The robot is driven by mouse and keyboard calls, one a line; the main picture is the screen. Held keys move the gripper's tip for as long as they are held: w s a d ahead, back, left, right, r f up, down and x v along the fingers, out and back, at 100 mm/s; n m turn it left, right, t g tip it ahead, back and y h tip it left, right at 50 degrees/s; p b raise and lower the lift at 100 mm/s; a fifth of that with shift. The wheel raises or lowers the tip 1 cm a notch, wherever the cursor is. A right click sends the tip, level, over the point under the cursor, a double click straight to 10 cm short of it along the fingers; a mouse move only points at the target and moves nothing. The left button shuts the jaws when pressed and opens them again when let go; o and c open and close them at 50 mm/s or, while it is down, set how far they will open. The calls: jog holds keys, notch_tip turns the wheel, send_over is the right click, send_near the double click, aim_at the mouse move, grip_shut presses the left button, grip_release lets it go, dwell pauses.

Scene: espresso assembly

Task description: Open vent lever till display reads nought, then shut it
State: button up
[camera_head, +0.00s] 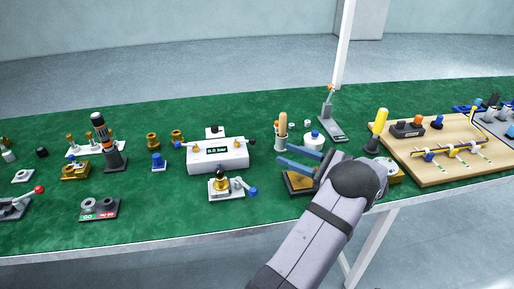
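A white box (205,163) with a small dark display (217,150) stands in the middle of the green table. The display's text looks like "0.0 bar", but the digits are too small to be sure. Which one is the vent lever I cannot tell. My gripper (282,155) has two blue fingers pointing left, spread apart with nothing visible between them. It is to the right of the box, apart from both knobs.
In front of the box stands a white base with a brass fitting (221,180) and a blue-knobbed handle. A wooden-handled tool (282,128) and a white round jar (313,139) stand close behind my gripper. A dark tamper-like tool (104,145) is left; a wooden board (430,171) is right.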

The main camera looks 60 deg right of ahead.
aim_at(255, 142)
jog(key=w, duration=0.8)
jog(key=w+p, duration=0.1)
jog(key=w, duration=0.3)
jog(key=shift+a, duration=0.25)
grip_shut()
